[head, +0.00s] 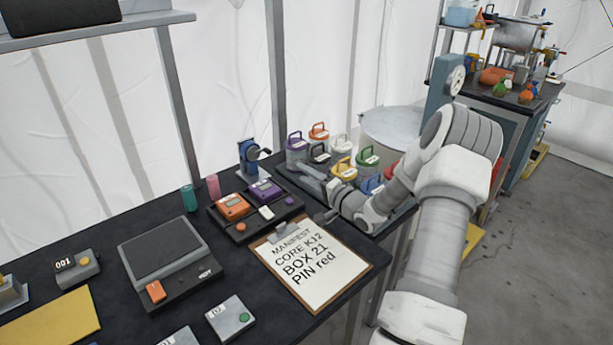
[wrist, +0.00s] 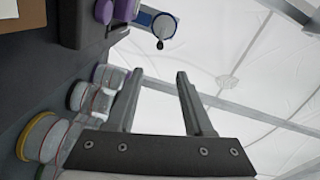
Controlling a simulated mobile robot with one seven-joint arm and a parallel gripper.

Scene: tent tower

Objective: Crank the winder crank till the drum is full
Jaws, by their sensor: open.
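A small blue device (head: 250,162) stands at the back edge of the dark table, left of the lidded pots. It appears to be the winder, with a dark crank part on its right side. In the wrist view the blue device (wrist: 163,22) shows at the top, with a dark knob (wrist: 160,43) beyond my fingertips. My gripper (head: 308,176) is open and empty, low over the pots and to the right of the device. Its two fingers (wrist: 159,74) are apart and touch nothing that I can see.
Several colored pots with handles, including a yellow one (head: 343,168), crowd around my gripper. A dark tray with orange and purple boxes (head: 264,191) lies left of it. A clipboard (head: 312,266) lies in front. A grey drum (head: 392,125) stands behind the pots.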

